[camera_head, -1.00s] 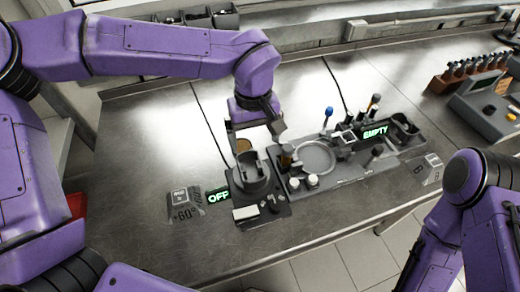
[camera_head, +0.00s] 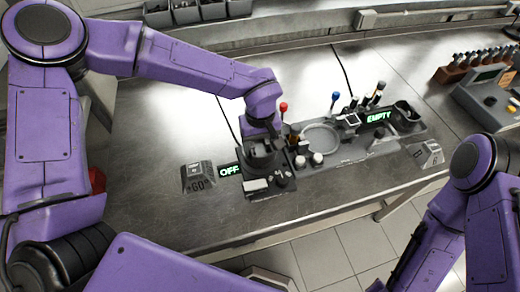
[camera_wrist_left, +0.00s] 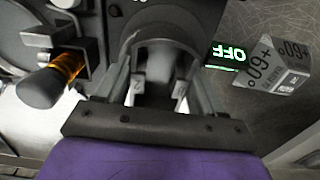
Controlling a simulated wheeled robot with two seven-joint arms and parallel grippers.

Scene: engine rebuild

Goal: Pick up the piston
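My left gripper (camera_head: 262,146) is down at the round dark holder on the left end of the workstation (camera_head: 345,155), its fingers mostly hidden under my wrist. In the left wrist view, the two fingers (camera_wrist_left: 160,92) stand apart inside a curved grey wall. A pale grey surface (camera_wrist_left: 160,68) lies between them, perhaps the piston, but I cannot tell whether the fingers touch it. No piston is clearly visible in the head view. My right arm is at the lower right, and its gripper is out of view.
A green OFF display (camera_head: 229,170) and a grey angle block (camera_head: 197,178) stand left of the holder. A round tray (camera_head: 320,137), several upright tools and an EMPTY display (camera_head: 378,117) are to the right. The table's left part is clear.

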